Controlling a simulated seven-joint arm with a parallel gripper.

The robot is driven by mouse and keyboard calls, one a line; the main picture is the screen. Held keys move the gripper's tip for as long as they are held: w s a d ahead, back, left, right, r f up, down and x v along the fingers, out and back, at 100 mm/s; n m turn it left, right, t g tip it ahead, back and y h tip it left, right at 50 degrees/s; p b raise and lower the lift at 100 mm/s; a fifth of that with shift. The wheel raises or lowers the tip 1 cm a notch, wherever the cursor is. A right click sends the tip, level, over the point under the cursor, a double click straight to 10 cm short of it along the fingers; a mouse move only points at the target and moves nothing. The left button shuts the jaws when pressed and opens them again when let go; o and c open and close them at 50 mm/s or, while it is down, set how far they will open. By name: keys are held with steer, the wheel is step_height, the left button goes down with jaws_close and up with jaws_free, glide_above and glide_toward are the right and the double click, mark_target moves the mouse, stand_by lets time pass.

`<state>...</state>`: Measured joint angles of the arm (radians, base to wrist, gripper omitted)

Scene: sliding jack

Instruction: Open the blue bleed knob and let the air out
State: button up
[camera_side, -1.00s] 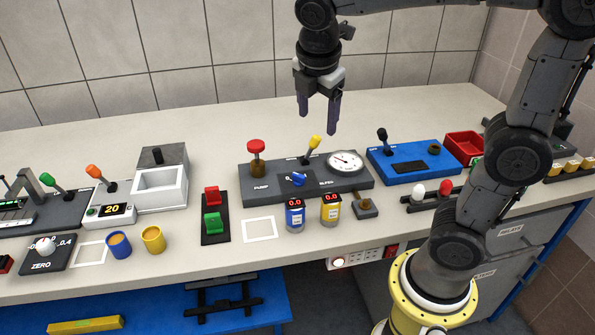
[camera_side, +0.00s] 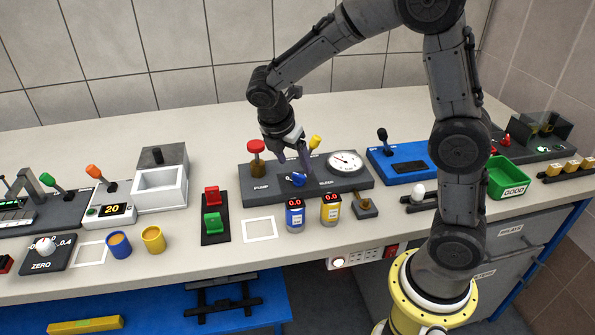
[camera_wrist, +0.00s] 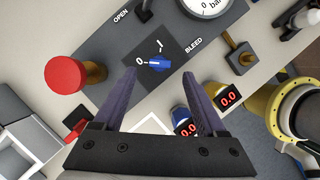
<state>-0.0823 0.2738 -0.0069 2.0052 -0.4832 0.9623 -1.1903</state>
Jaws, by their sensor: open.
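The blue bleed knob (camera_side: 298,179) sits on the front of the dark grey pump panel (camera_side: 350,184), by the BLEED label. In the wrist view the blue knob (camera_wrist: 159,64) lies ahead of and between the fingertips, with 0 and I marks beside it. My gripper (camera_wrist: 165,75) is open and empty; in the side view it is low over the panel, just above and behind the knob (camera_side: 290,168). I cannot tell whether a finger touches the knob. The round gauge (camera_side: 346,161) is on the panel's right; its needle is too small to read.
A red-topped pump plunger (camera_side: 256,148) stands left of the knob and a yellow lever (camera_side: 315,143) behind it. Blue (camera_side: 295,215) and yellow (camera_side: 330,209) canisters showing 0.0 stand in front. A blue box with a black lever (camera_side: 400,160) is right. The bench behind is clear.

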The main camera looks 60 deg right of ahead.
mark_target(299, 174)
steer(key=shift+x, duration=2.55)
jaws_close()
